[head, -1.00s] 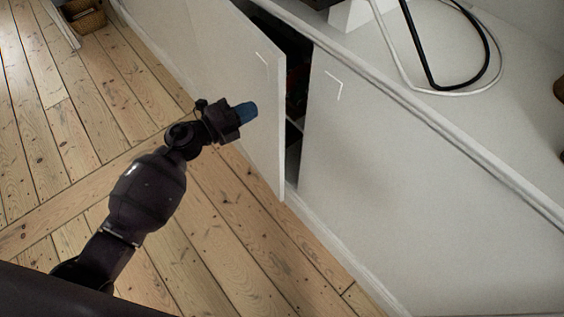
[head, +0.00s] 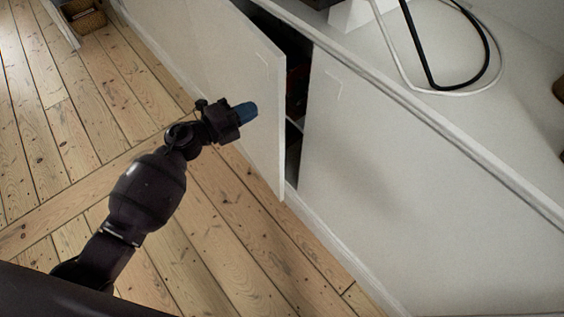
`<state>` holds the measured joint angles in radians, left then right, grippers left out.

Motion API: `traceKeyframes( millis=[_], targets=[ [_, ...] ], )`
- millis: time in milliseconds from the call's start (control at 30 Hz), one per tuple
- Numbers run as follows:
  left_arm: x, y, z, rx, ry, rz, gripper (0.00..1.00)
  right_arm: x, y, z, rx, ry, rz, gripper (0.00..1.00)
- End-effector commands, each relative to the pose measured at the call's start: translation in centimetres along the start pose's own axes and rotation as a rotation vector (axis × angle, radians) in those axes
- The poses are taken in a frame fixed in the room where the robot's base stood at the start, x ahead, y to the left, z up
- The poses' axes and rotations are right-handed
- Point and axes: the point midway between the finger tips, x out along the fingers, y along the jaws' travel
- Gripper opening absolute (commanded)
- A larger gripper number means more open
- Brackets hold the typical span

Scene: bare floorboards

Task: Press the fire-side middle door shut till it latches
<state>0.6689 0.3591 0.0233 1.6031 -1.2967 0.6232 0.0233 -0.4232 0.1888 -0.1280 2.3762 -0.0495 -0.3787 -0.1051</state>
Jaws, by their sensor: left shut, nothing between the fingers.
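A white cabinet door (head: 236,75) stands partly open in the long low white cabinet. Its free edge stands out from the front, and a dark gap (head: 296,85) shows between it and the closed white door (head: 350,170) to its right. My left gripper (head: 247,112) has blue fingertips and is shut and empty. It is in front of the open door's outer face, near its free edge. I cannot tell whether the fingertips touch the door. My right gripper is not in view.
The white cabinet top (head: 480,130) carries a black cable (head: 425,65) and a white cable (head: 400,65). A wicker basket (head: 85,18) stands at the far upper left. The floorboards (head: 75,130) in front of the cabinet are clear.

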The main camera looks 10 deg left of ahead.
Motion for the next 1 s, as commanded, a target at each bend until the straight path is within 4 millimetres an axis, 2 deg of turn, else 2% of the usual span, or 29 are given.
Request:
traceKeyframes(
  millis=[1000],
  targets=[
    [1.8, 0.0, 0.0, 0.0, 0.0, -0.001, 0.0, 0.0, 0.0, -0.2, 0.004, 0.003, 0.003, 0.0]
  ],
)
